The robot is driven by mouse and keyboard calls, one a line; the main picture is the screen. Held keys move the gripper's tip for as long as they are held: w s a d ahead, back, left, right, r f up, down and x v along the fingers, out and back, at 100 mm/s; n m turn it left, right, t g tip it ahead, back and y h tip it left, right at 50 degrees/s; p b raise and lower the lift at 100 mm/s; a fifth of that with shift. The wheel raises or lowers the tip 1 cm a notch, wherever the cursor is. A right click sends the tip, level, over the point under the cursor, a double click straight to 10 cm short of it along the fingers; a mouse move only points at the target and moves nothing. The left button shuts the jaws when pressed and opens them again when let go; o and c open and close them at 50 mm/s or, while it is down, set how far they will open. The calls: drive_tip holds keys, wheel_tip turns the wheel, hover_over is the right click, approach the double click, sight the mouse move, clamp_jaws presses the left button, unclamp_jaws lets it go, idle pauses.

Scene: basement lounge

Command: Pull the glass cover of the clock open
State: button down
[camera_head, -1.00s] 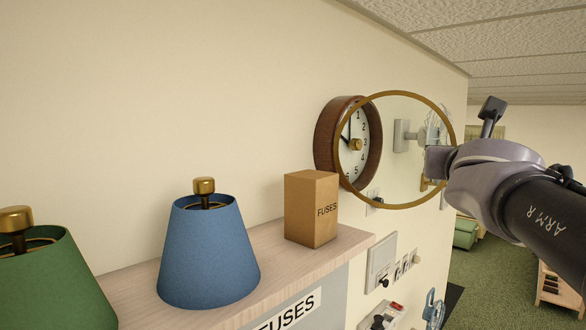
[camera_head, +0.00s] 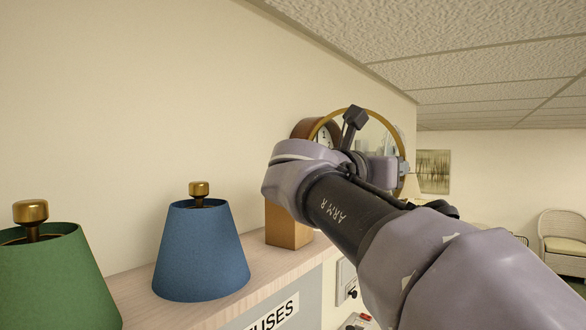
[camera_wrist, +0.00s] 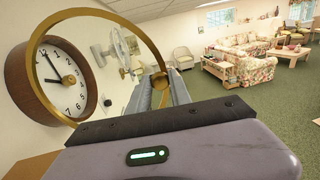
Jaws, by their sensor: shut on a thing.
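The round wall clock has a brown wooden case and pale face; in the head view the case (camera_head: 303,128) is mostly hidden behind my arm. In the wrist view the clock face (camera_wrist: 62,78) is uncovered at left. The brass-rimmed glass cover (camera_head: 403,150) stands swung out from the clock; its rim (camera_wrist: 124,22) also arches across the wrist view. My gripper (camera_wrist: 160,92) is shut on the brass knob (camera_wrist: 159,79) at the cover's edge. In the head view my gripper (camera_head: 396,170) is partly hidden behind my arm.
A wall fan (camera_wrist: 119,45) is beyond the cover. Open carpet (camera_wrist: 225,110) and sofas (camera_wrist: 240,72) lie beyond.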

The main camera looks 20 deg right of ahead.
drive_tip(key=shift+a+r, duration=0.1)
drive_tip(key=shift+r, duration=0.05)
drive_tip(key=c, duration=1.2)
unclamp_jaws()
drive_tip(key=shift+a, duration=0.15)
drive_tip(key=shift+s, duration=0.1)
drive_tip(key=b+v, duration=0.3)
drive_tip(key=v, duration=1.4)
drive_tip(key=shift+a, duration=0.15)
